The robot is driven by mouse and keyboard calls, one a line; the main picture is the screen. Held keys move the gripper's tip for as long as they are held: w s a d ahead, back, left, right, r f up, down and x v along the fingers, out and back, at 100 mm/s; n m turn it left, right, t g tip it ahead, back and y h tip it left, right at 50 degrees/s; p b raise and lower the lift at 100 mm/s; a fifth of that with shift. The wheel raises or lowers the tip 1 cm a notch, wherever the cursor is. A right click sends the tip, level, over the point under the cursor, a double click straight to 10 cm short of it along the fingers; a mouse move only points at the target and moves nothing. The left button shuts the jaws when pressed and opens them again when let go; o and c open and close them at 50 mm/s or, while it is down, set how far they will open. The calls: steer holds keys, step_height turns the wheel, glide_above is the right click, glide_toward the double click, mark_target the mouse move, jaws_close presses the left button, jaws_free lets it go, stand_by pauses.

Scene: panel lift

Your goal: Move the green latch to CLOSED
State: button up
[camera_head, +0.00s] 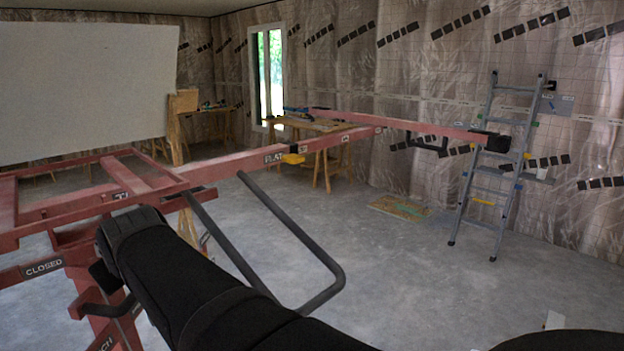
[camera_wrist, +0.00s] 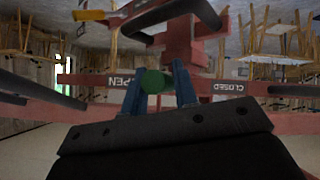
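The green latch (camera_wrist: 153,82) shows as a round green knob in the wrist view, in front of a red bar. It lies between the OPEN label (camera_wrist: 121,80) on the left and the CLOSED label (camera_wrist: 229,87) on the right. The blue fingers of my gripper (camera_wrist: 160,80) stand close on either side of the knob and appear to hold it. The left finger overlaps the knob's edge and the O of OPEN. In the head view, a CLOSED label (camera_head: 43,267) shows on the red panel lift (camera_head: 75,262); my black arm hides the latch and my gripper.
The lift's red frame (camera_head: 100,200) and long red arm (camera_head: 400,122) surround the work area. A bent dark bar (camera_head: 330,262) sticks out to the right of it. A ladder (camera_head: 497,165) leans at the back right. The grey floor between is mostly clear.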

steer(key=shift+s, duration=0.1)
steer(key=shift+s+a, duration=0.45)
steer(key=shift+s, duration=0.2)
stand_by(0.3)
steer(key=shift+s+a, duration=0.5)
steer(key=shift+s, duration=0.15)
steer(key=shift+s+a, duration=0.55)
steer(key=shift+a, duration=0.1)
stand_by(0.3)
